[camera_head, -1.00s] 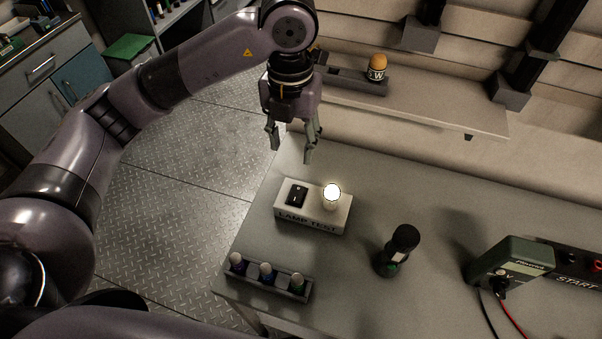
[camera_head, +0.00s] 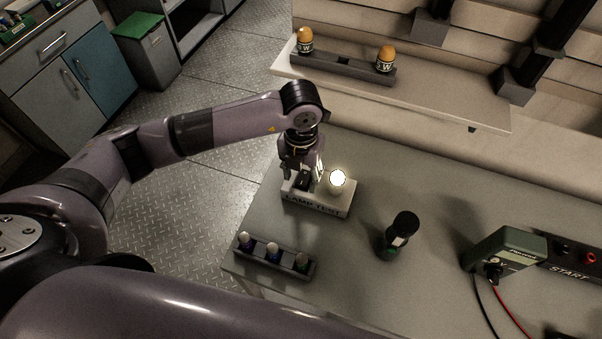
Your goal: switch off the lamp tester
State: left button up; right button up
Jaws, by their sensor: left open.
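The lamp tester (camera_head: 322,203) is a pale box marked "LAMP TEST" near the left edge of the grey table. Its round lamp (camera_head: 338,180) on the right side of the top glows bright white. Its black rocker switch (camera_head: 304,180) is on the left side of the top and is partly hidden by my gripper. My left gripper (camera_head: 309,184) is pointed down right over the switch, open and holding nothing. I cannot tell whether a finger touches the switch. My right gripper is not in view.
A rack with several small bottles (camera_head: 274,254) lies at the front left of the table. A green meter (camera_head: 505,250) with leads is farther right. A shelf (camera_head: 440,98) with orange-topped items (camera_head: 385,58) is behind.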

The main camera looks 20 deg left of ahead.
pick_arm(q)
jog(key=shift+f, duration=0.7)
jog(key=shift+c, duration=0.5)
